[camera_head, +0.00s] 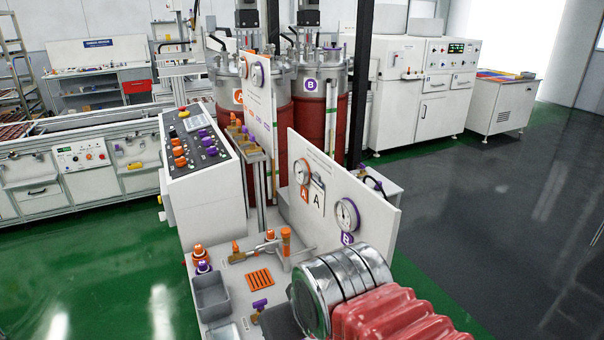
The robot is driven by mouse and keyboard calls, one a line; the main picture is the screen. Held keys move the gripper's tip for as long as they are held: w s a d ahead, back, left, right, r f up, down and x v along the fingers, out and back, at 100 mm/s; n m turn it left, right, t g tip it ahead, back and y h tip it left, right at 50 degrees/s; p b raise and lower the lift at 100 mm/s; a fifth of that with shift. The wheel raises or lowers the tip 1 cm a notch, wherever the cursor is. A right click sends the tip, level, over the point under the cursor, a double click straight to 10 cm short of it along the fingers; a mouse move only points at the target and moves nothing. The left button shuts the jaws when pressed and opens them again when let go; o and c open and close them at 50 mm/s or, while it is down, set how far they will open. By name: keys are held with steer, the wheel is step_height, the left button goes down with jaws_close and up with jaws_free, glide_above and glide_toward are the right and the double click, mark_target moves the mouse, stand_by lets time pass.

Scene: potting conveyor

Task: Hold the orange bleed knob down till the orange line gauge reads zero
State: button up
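The orange-rimmed gauge (302,172), by an orange A tag, is on the left part of the white upright panel; its needle is too small to read. On the bench below, an orange knob (286,235) stands upright on a grey fitting. A smaller orange knob (270,235) and an orange-topped brass valve (235,247) are to its left. I cannot tell which is the bleed knob. My silver wrist and red bellows fill the lower right. A dark part of my gripper (283,322) shows at the bottom, right of the purple-handled valve; its fingertips are hidden, and I see no contact with an orange knob.
A purple-rimmed gauge (346,215) marked B is on the same panel. The bench holds a grey bin (211,298), a slotted orange pad (260,278) and a purple-handled valve (259,307). A control console (200,150) stands behind left. The green floor at left is clear.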

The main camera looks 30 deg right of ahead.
jaws_close()
stand_by(1.2)
